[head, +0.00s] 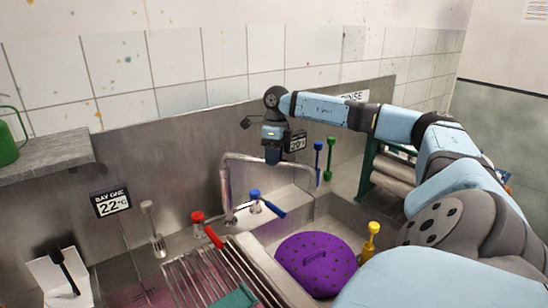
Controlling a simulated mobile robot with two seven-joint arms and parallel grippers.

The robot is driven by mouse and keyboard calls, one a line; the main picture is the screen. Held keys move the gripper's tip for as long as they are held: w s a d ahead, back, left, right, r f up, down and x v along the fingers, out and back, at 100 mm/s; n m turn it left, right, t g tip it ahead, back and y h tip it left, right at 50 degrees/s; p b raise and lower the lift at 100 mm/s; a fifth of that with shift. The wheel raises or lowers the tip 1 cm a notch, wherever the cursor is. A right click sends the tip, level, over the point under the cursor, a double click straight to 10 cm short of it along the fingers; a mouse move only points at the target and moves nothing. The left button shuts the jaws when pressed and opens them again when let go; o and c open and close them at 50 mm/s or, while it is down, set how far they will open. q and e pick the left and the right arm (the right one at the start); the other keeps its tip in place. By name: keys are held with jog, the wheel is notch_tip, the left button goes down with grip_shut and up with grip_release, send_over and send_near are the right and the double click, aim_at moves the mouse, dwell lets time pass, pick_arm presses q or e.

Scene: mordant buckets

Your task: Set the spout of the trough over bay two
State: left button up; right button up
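The grey pipe spout (226,185) rises behind the taps, bends at the top and runs to the right, its far end coming down above the basins. Bay one, with pink liquid (143,293), lies at the left under its 22°C sign (113,203). A second sign reading about 20 (297,142) is partly hidden by my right gripper, so its bay name is not readable. My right gripper (273,158) points down at the spout's upper run. I cannot tell whether it touches the pipe or whether its fingers are open. My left gripper is not in view.
A red tap (198,218) and a blue tap (255,195) stand near the spout's foot. A wire rack (205,275) covers part of bay one. A purple spotted lid (318,262) lies in the basin to the right. A yellow-handled tool (372,236) stands beside it.

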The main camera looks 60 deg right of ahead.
jog(key=shift+o, duration=1.4)
notch_tip(320, 180, up, 14)
jog(key=d+p, duration=0.1)
jog(key=d, duration=0.1)
jog(key=shift+w+d+f, duration=0.2)
jog(key=shift+w+d, duration=0.05)
jog(key=shift+w, duration=0.15)
